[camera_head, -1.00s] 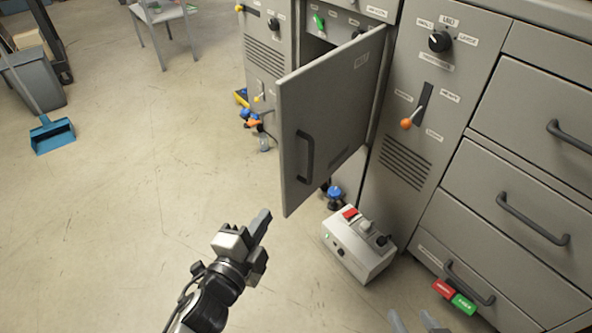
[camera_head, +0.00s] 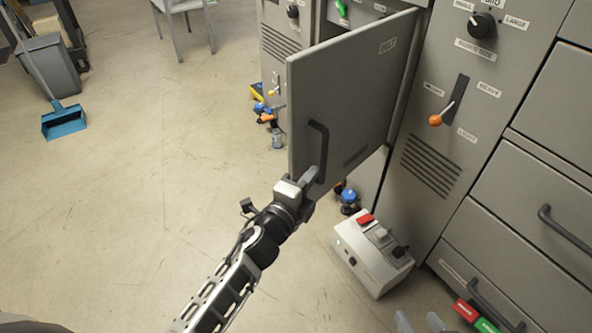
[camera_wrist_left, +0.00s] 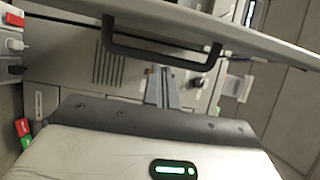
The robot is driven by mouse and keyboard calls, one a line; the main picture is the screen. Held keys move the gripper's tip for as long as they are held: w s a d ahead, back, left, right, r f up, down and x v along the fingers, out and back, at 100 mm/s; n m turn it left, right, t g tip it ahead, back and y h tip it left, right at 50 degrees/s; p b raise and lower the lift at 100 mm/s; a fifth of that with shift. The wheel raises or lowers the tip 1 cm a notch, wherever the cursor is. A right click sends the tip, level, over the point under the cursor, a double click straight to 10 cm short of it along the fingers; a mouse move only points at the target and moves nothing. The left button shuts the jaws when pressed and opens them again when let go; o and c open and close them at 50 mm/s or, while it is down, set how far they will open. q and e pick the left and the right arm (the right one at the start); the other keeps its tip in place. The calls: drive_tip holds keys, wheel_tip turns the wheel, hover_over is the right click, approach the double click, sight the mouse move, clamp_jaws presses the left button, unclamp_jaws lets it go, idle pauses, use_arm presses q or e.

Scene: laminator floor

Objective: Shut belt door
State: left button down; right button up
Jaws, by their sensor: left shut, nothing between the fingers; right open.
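The grey belt door (camera_head: 358,85) stands swung open from the cabinet front, with a small label near its top edge. Its dark bar handle (camera_head: 319,140) is on the outer face near the free edge. In the left wrist view the door (camera_wrist_left: 235,27) crosses the top and its handle (camera_wrist_left: 155,53) hangs just beyond my fingers. My left gripper (camera_head: 313,177) is shut and empty by the handle's lower end; I cannot tell whether it touches. Its closed fingers show in the wrist view (camera_wrist_left: 162,87). My right gripper (camera_head: 420,322) is open, partly seen at the bottom edge.
A white control box (camera_head: 372,255) with a red switch sits on the floor below the door. A cabinet panel with an orange-tipped lever (camera_head: 436,119) and drawers (camera_head: 530,200) stand to the right. Blue-capped parts stand by the cabinet foot.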

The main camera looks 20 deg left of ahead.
sight(295, 170)
use_arm(q)
drive_tip(key=shift+w+a, duration=0.35)
drive_tip(key=shift+a, duration=0.55)
drive_tip(key=shift+w+a, duration=0.3)
drive_tip(key=shift+a, duration=0.6)
